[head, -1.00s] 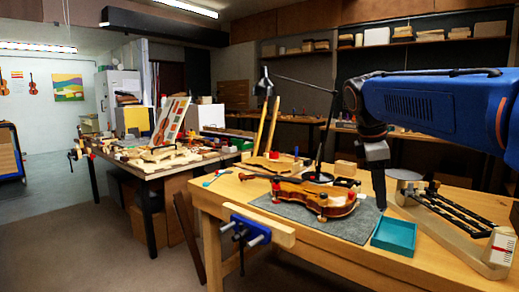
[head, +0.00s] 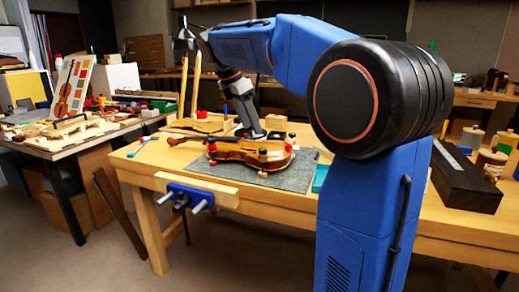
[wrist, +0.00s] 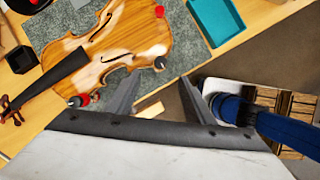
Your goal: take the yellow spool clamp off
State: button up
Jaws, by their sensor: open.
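A violin body (head: 240,152) lies on a grey mat on the bench, with several red and dark spool clamps around its edge. In the wrist view the violin (wrist: 125,40) shows its top, with a red clamp (wrist: 84,99) and a dark clamp (wrist: 160,64) at its edge near my fingers. I cannot make out a yellow spool clamp in either view. My gripper (wrist: 160,85) is open and empty, its two fingers apart beside the violin's edge. In the head view my gripper (head: 250,125) hangs behind the violin, and its fingertips are hard to make out.
The grey mat (wrist: 200,45) lies under the violin, and a teal tray (wrist: 215,20) stands beside it. A blue vise (head: 185,196) is on the bench's front edge. Dark cases and jars (head: 468,180) stand at the right.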

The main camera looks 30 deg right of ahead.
aim_at(262, 149)
jog(key=x, duration=1.2)
jog(key=shift+f, duration=0.1)
jog(key=c, duration=1.2)
jog(key=shift+o, duration=0.2)
